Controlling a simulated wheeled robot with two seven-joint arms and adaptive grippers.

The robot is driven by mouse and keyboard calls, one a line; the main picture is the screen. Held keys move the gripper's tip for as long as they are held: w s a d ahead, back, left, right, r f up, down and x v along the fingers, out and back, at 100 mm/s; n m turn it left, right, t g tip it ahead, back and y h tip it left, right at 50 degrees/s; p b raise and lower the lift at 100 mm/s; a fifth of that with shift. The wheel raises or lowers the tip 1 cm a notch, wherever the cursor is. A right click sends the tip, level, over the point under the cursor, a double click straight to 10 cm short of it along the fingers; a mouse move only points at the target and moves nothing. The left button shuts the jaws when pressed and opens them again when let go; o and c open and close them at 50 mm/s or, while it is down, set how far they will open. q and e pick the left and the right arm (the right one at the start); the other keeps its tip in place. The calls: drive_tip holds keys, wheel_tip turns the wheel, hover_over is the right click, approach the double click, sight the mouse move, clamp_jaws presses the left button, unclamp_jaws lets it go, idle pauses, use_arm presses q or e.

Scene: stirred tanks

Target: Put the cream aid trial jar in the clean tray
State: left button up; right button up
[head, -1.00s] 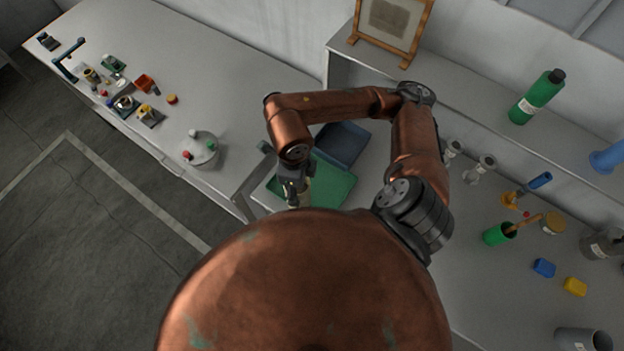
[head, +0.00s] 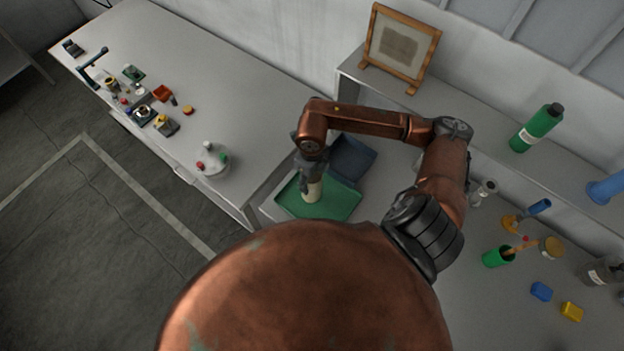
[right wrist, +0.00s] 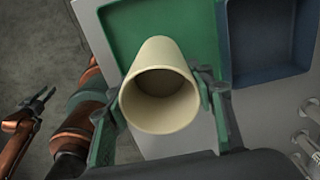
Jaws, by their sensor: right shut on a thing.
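The cream jar (head: 313,191) is in my right gripper (head: 311,178), which is shut around it. In the right wrist view the jar (right wrist: 160,58) shows its open, empty-looking mouth between the two fingers (right wrist: 162,92). In the head view it is over the green tray (head: 342,205); I cannot tell whether its far end touches the tray floor. A dark blue tray (head: 352,158) lies behind the green one. No label tells me which tray is clean. My left gripper (right wrist: 38,104) shows small at the left of the right wrist view; its jaw state is unclear.
A raised shelf (head: 480,112) behind holds a framed panel (head: 403,47) and a green bottle (head: 537,128). Glassware (head: 484,190), a green cup (head: 497,256) and blue and yellow blocks stand to the right. A side bench (head: 215,85) at left holds small items.

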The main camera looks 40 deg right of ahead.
sight(312, 182)
drive_tip(key=shift+w+d+f+p, duration=0.15)
drive_tip(key=shift+w+d+f, duration=0.2)
drive_tip(key=shift+f, duration=0.25)
drive_tip(key=shift+w+d+f+p, duration=0.15)
drive_tip(key=shift+w+d+f, duration=0.2)
drive_tip(key=shift+f, duration=0.25)
wheel_tip(312, 182, down, 2)
drive_tip(key=shift+a+f+p, duration=0.1)
drive_tip(key=shift+p, duration=0.65)
drive_tip(key=shift+f, duration=0.35)
drive_tip(key=shift+f+b, duration=0.2)
drive_tip(key=shift+b, duration=0.1)
drive_tip(key=o, duration=1.3)
drive_tip(key=shift+r, duration=0.1)
